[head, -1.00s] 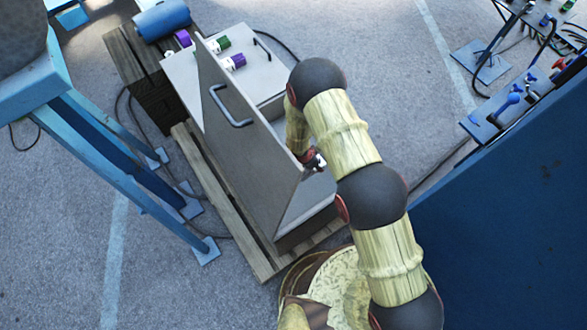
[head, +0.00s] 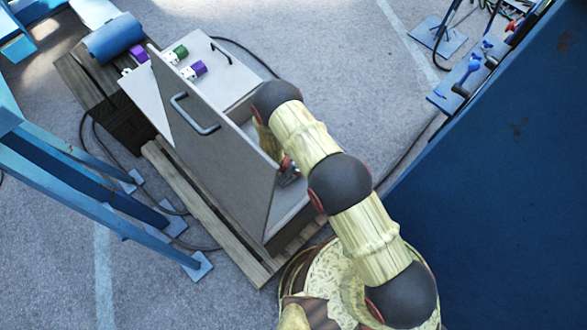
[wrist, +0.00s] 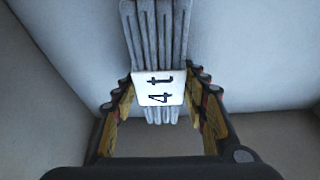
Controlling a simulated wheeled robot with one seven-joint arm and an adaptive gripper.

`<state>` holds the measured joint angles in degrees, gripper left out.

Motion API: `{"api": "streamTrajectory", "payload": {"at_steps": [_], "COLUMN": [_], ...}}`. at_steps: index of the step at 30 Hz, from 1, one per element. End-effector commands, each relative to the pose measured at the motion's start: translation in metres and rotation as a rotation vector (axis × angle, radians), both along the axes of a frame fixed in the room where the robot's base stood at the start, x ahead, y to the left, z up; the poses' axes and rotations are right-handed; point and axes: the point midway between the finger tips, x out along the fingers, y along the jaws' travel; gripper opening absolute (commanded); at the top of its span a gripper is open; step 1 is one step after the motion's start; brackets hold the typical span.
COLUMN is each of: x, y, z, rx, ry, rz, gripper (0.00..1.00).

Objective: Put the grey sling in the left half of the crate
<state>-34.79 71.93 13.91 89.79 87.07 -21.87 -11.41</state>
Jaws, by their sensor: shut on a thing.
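The grey sling (wrist: 158,35) is a bundle of ribbed grey strands with a white "4 t" label around it, in the wrist view. My gripper (wrist: 160,92) is shut on it, one finger on each side of the label. In the head view my gripper (head: 288,172) is over the open near part of the grey crate (head: 290,212), just right of the raised lid (head: 222,130). The sling is not clear in the head view. Pale inner walls surround the gripper in the wrist view. Part of the crate's inside is hidden by the lid and my arm.
The crate's far part is covered by a flat lid (head: 235,78) carrying purple and green rolls (head: 194,70). A blue cylinder (head: 114,37) lies behind. A wooden pallet (head: 205,222) is underneath. Blue frame legs (head: 90,205) stand left; a large blue panel (head: 480,190) is right.

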Motion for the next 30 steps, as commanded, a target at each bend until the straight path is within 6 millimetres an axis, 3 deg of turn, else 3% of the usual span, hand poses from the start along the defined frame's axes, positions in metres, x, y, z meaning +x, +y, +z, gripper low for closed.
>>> {"api": "streamTrajectory", "payload": {"at_steps": [6,7,16,26,30], "x": [0.001,0.0,0.0,0.0,-0.002], "y": [0.0,0.0,0.0,0.0,0.004], "z": [-0.003,-0.003,-0.002,0.0,0.013], "rx": [0.0,-0.001,0.0,0.0,0.001], "ry": [-0.001,0.001,0.0,0.0,-0.001], "rz": [0.0,0.0,0.0,0.0,0.001], "gripper": [0.0,0.45,0.61,0.61,0.61]}}
